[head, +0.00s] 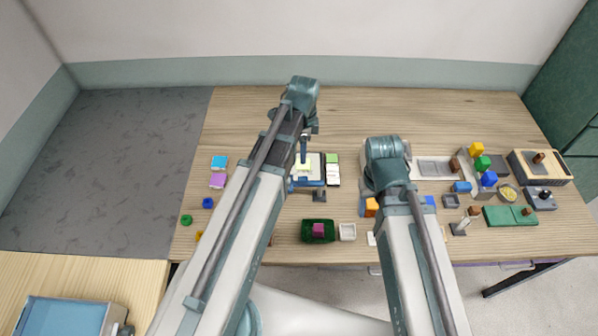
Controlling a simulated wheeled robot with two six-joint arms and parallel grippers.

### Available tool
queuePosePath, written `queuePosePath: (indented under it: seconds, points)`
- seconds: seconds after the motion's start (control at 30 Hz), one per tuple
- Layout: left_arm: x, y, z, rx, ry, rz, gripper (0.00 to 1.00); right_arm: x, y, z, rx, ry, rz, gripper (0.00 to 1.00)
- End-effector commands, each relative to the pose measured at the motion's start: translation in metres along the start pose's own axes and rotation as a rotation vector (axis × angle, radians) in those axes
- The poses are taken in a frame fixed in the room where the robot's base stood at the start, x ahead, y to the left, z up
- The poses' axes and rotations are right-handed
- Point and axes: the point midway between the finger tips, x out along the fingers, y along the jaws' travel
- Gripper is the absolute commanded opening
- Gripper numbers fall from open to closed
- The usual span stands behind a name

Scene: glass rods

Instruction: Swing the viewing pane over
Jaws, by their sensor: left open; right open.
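No part can be surely picked out as the viewing pane. A small blue-framed device with a pale, yellowish panel (313,168) stands near the middle of the table, partly hidden by my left arm. My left gripper (303,160) points down over this device and is open; whether it touches the device cannot be told. My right arm reaches over the table to the right of it. The fingers of my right gripper are hidden beneath its own wrist.
A green tray (305,236) with a magenta block and a white dish (348,232) stand at the front. Blocks, a bowl (508,193), a green case (510,216) and a wooden-sided box (541,166) crowd the right. The table's back strip (440,115) is clear.

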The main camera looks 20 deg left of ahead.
Motion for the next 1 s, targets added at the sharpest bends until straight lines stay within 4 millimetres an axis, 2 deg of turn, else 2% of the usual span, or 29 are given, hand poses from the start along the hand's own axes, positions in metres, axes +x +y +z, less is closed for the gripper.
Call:
queuePosePath:
  seconds: [0.17, 0.37, 1.0]
  points:
    - [0.007, 0.0, 0.0, -0.002, 0.0, 0.0, 0.57, 0.006, -0.001, 0.0, 0.0, 0.0, 0.0, 0.54]
    - [0.024, 0.001, 0.0, -0.002, 0.0, 0.0, 0.57, 0.024, -0.002, -0.002, -0.002, 0.0, 0.001, 0.54]
    - [0.111, 0.0, 0.0, -0.003, 0.0, 0.0, 0.57, 0.11, -0.01, -0.007, -0.015, 0.001, 0.003, 0.54]
